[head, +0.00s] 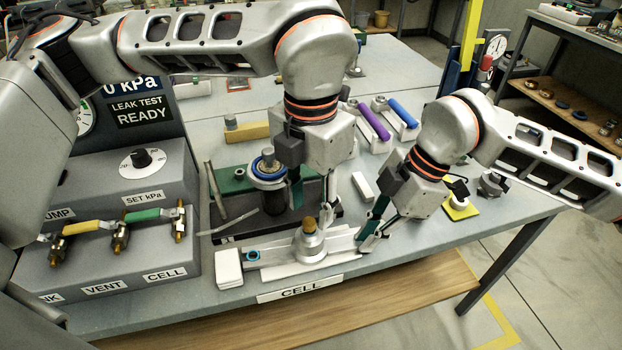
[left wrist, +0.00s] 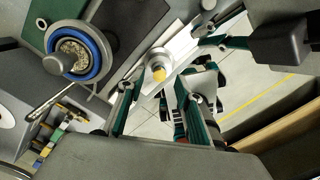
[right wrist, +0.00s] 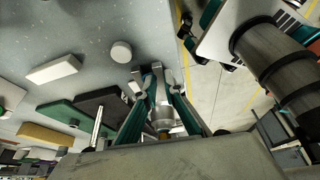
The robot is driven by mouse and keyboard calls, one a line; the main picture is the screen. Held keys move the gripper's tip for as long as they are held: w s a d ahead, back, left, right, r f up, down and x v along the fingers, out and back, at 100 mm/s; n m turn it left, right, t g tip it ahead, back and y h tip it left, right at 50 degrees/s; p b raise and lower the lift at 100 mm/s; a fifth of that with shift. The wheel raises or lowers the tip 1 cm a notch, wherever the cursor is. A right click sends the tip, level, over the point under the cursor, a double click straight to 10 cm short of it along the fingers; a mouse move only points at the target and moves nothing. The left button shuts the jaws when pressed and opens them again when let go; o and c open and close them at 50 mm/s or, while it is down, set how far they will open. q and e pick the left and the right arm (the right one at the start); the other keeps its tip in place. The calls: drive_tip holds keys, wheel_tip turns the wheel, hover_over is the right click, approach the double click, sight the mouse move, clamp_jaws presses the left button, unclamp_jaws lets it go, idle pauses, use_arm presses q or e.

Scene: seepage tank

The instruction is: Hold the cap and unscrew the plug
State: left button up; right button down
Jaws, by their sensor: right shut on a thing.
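The silver cap (head: 310,243) has a round body on a long pale bar, on the cell near the table's front edge. The brass-coloured plug (head: 309,224) stands upright on top of it. The plug also shows in the left wrist view (left wrist: 159,74). My left gripper (head: 327,203) is open above and just behind the plug; its fingers are wide apart in the left wrist view (left wrist: 158,112), with nothing between them. My right gripper (head: 368,240) is shut at the right end of the cap's bar, and its fingertips partly hide the contact. The cap's body also shows in the right wrist view (right wrist: 162,116).
A grey valve box (head: 120,255) with several levers stands at the left. A blue-ringed round part (head: 267,168) sits behind the cell. A white block (head: 363,187) and a yellow pad (head: 460,208) lie nearby. The table's front edge is close.

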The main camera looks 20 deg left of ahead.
sight(311, 220)
use_arm(q)
drive_tip(key=shift+f, duration=1.85)
drive_tip(key=shift+c, duration=0.4)
clamp_jaws()
